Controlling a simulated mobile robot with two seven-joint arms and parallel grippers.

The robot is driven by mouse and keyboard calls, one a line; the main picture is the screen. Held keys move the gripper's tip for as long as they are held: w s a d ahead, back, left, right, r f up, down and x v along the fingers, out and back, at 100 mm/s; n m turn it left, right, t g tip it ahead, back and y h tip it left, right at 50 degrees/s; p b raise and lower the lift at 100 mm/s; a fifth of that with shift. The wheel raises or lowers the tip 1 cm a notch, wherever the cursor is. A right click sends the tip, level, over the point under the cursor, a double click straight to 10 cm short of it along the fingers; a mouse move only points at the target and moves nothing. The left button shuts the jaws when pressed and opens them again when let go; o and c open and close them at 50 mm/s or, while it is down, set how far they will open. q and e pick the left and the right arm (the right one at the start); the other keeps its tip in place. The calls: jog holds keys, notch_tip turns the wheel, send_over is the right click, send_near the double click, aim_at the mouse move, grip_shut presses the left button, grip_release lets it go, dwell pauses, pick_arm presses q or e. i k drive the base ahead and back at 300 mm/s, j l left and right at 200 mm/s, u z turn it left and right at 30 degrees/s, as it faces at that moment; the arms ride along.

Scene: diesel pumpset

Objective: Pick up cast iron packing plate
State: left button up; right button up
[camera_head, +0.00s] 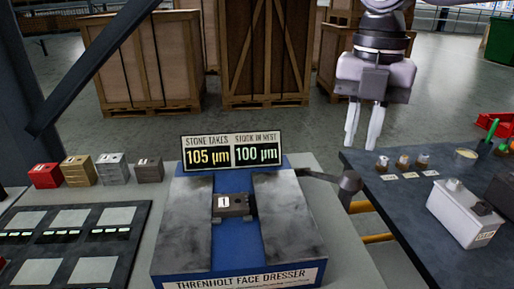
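A small dark grey metal block labelled "1" (233,204), which looks like the cast iron packing plate, sits in the middle of the Threnholt face dresser (208,266), between two grey slabs over a blue base. A similar brownish-grey block (149,168) stands at the right end of a row of blocks on the left; I cannot tell for sure which one is cast iron. My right gripper (362,140) points down at the upper right, open and empty, beyond the bench and apart from the blocks. My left gripper is out of view.
A sign (231,151) reads 105 µm and 100 µm behind the dresser. Red (46,175), gold (79,170) and silver (112,168) blocks stand left. A lever (348,185) juts out right of the dresser. The dark right table (400,205) carries a white box (462,212).

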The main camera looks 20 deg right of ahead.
aim_at(235, 205)
jog(key=k, duration=1)
